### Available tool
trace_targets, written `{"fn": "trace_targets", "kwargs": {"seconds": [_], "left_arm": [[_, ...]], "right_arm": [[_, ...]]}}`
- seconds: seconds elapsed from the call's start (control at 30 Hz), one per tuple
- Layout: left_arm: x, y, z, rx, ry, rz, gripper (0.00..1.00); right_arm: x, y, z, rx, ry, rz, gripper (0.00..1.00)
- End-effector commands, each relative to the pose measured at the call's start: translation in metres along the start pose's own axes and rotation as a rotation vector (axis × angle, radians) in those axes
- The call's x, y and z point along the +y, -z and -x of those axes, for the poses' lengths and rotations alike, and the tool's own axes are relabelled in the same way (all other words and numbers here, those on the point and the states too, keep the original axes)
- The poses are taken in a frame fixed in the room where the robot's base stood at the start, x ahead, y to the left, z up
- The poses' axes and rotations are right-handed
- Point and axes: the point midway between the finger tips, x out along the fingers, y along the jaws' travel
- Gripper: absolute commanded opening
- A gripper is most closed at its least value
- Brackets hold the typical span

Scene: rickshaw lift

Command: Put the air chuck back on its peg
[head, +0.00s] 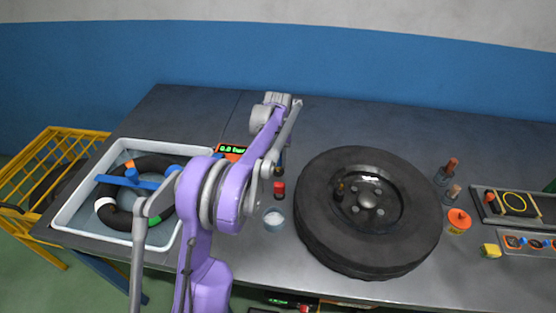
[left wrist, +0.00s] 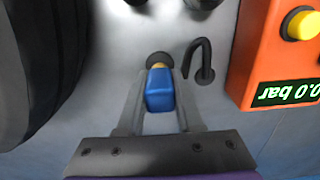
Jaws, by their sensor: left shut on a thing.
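My right gripper is not in view.
An orange gauge box reading 0.0 bar (left wrist: 270,68) stands right of the peg. The tyre (head: 318,218) lies on the bench (head: 425,285). A white basin with a black tube (head: 68,212) is at left.

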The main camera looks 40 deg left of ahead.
Motion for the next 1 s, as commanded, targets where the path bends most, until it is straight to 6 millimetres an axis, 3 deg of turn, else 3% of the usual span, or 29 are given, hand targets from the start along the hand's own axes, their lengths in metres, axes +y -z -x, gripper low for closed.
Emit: {"fn": "trace_targets", "kwargs": {"seconds": [1.0], "left_arm": [[0.000, 0.000, -0.015, 0.000, 0.000, 0.000, 0.00]], "right_arm": [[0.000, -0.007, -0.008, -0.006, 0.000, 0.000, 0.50]]}}
